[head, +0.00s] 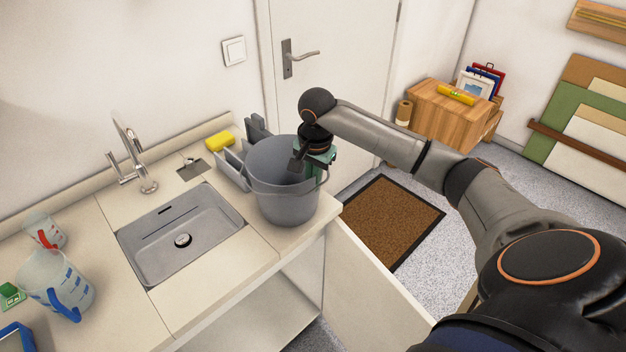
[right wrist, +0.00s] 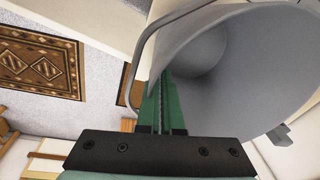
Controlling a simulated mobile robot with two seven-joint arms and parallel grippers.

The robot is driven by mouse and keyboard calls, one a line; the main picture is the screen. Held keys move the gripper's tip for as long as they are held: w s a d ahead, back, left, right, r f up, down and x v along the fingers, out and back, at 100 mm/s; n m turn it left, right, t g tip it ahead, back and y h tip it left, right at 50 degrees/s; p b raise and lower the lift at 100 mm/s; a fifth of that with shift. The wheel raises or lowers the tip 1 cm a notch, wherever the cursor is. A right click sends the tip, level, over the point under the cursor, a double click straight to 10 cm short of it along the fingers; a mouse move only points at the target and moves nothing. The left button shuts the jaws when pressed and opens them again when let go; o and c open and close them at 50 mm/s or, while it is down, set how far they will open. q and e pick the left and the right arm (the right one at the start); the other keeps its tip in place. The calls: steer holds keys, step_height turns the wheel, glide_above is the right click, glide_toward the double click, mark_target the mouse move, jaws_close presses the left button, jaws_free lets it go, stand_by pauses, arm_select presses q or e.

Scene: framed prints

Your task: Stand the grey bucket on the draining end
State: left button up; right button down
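The grey bucket (head: 287,203) is upright at the right end of the counter (head: 264,246), right of the sink, close to the front corner. Its base appears to rest on the counter top. My right gripper (head: 312,160) is at the bucket's right rim, pointing down. In the right wrist view, the green fingers (right wrist: 162,105) are close together with the bucket wall (right wrist: 215,85) between them; their tips are partly hidden. The wire handle hangs down against the bucket's side. My left gripper is in neither view.
A sink (head: 180,238) with a tap (head: 133,160) is left of the bucket. A yellow sponge (head: 219,141) and a grey rack (head: 233,166) stand close behind it. Measuring jugs (head: 55,285) are at the far left. A brown mat (head: 392,220) lies on the floor.

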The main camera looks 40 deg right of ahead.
steer(key=c, duration=1.5)
jaws_free()
steer(key=shift+f, duration=0.1)
steer(key=o, duration=0.4)
steer(key=r, duration=0.4)
steer(key=s+r, duration=0.1)
steer(key=r, duration=0.7)
steer(key=shift+s+a+r, duration=0.1)
steer(key=shift+s+a, duration=0.15)
steer(key=shift+a, duration=0.15)
